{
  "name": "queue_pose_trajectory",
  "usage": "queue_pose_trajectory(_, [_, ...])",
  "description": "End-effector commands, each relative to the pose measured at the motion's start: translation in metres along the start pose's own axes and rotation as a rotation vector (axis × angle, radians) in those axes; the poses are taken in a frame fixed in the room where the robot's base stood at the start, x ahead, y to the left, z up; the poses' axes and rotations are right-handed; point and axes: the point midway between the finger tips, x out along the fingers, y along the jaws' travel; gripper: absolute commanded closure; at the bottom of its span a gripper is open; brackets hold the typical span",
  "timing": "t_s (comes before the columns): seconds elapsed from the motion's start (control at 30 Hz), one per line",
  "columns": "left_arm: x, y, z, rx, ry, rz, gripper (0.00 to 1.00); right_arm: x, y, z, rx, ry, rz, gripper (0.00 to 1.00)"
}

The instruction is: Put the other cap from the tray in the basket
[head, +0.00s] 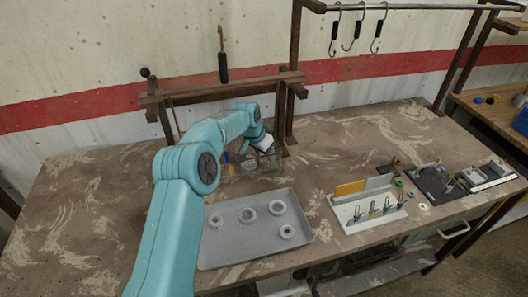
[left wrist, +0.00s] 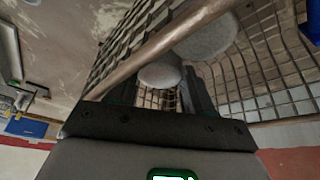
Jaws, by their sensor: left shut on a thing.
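My left arm reaches over the tray to the wire basket (head: 262,168) behind it. My left gripper (head: 266,150) is at the basket; its fingertips are hard to make out there. In the left wrist view the fingers (left wrist: 160,95) are shut on a pale grey rounded cap (left wrist: 159,74), with the basket mesh (left wrist: 255,75) around and beyond. A larger grey round piece (left wrist: 208,36) shows just past it, close or touching; I cannot tell which. The grey tray (head: 240,252) holds several pale ring-shaped pieces (head: 248,214). My right gripper is out of view.
The basket's brown handle (left wrist: 165,45) crosses close to the fingers, and a blue item (left wrist: 309,88) is at the edge. A wooden frame (head: 221,87) stands behind. A white rack (head: 368,212) with cards and small tools stands right of the tray. The table's left side is clear.

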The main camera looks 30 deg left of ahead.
Motion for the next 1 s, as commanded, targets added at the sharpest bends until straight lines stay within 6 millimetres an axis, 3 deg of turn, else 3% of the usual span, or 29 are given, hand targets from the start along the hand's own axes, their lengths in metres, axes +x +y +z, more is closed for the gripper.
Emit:
queue_pose_trajectory(0.3, [0.007,-0.001,0.002,0.000,-0.002,0.001,0.82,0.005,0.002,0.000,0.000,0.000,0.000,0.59])
queue_pose_trajectory(0.33, [0.005,-0.001,0.002,0.000,-0.002,0.001,0.39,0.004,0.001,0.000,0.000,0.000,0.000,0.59])
queue_pose_trajectory(0.7, [-0.003,0.000,-0.001,0.000,-0.001,0.001,0.38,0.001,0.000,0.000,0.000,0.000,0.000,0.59])
queue_pose_trajectory(1.0, [-0.070,-0.001,-0.001,0.000,0.003,-0.002,0.38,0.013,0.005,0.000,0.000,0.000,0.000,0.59])
